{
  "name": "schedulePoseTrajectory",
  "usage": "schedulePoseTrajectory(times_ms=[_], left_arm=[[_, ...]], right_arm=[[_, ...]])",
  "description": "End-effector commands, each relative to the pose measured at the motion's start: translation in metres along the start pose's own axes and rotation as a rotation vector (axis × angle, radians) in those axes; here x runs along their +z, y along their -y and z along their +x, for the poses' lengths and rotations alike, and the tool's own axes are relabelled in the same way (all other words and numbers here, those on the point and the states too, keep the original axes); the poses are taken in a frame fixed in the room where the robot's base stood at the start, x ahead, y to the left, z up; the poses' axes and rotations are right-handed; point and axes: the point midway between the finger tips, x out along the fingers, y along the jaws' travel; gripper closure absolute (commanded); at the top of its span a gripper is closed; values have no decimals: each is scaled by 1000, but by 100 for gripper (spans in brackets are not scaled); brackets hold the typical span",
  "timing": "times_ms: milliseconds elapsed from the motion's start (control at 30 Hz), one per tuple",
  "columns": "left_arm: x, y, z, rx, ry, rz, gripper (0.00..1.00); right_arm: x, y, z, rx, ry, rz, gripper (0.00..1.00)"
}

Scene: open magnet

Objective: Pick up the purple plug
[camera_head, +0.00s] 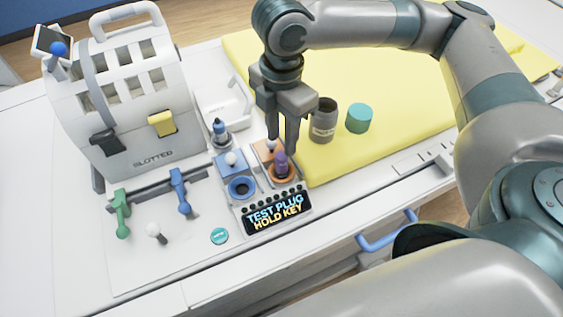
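The purple plug (281,166) stands upright in an orange ring socket (284,179) on the right side of the small console. My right gripper (282,147) points down from above, with its two fingers apart. Its fingertips are close to the top of the plug and a white ball knob (271,147). I cannot tell whether a finger touches the plug. My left gripper is not in view.
The console has a blue ring socket (242,188) and a display (277,215) reading "TEST PLUG HOLD KEY". A grey jar (322,121) and a teal cylinder (359,118) stand on the yellow mat (400,85) at right. A slotted white machine (130,90) stands left.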

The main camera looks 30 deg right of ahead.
Motion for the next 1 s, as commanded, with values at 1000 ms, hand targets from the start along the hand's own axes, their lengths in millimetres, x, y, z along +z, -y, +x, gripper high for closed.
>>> schedulePoseTrajectory(times_ms=[1000], left_arm=[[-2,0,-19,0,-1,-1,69]], right_arm=[[0,1,66,-4,1,0,68]])
